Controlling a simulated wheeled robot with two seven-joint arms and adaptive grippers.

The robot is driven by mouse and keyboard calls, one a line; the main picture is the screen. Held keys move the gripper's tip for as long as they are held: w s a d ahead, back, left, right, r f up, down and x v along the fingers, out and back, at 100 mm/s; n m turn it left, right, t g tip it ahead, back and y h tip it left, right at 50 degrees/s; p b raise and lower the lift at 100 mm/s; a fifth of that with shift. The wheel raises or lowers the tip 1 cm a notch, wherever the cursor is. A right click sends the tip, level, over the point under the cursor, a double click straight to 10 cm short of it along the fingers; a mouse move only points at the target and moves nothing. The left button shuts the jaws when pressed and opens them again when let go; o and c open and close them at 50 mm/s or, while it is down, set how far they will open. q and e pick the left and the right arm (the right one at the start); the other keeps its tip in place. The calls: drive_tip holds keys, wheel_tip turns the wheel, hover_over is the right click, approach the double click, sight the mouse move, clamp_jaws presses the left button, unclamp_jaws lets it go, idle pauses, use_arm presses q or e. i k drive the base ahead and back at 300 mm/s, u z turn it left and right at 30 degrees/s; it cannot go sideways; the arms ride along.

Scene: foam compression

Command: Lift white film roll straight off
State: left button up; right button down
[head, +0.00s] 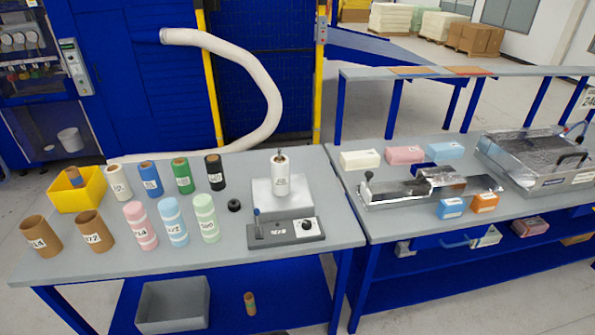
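A white film roll (280,175) stands upright on a pale square block of a small machine (276,201) on the left table. A thin dark pin tip shows above the roll's top, and a label is on its side. Another white roll (119,182) stands at the back left in a row with other rolls. Neither of my grippers is in the head view, so nothing is seen touching either white roll.
Blue, green and black rolls (213,171) stand left of the machine, with pink, light blue and pale green rolls (206,217) in front. A black ring (234,205) lies beside the machine. A control panel with lever (286,233) sits at its front. A yellow bin (78,193) is far left.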

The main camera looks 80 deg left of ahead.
sight(280, 170)
drive_tip(key=u, duration=0.35)
drive_tip(key=i, duration=1.75)
drive_tip(key=u, duration=1.35)
drive_tip(key=i, duration=0.9)
drive_tip(key=u, duration=1.05)
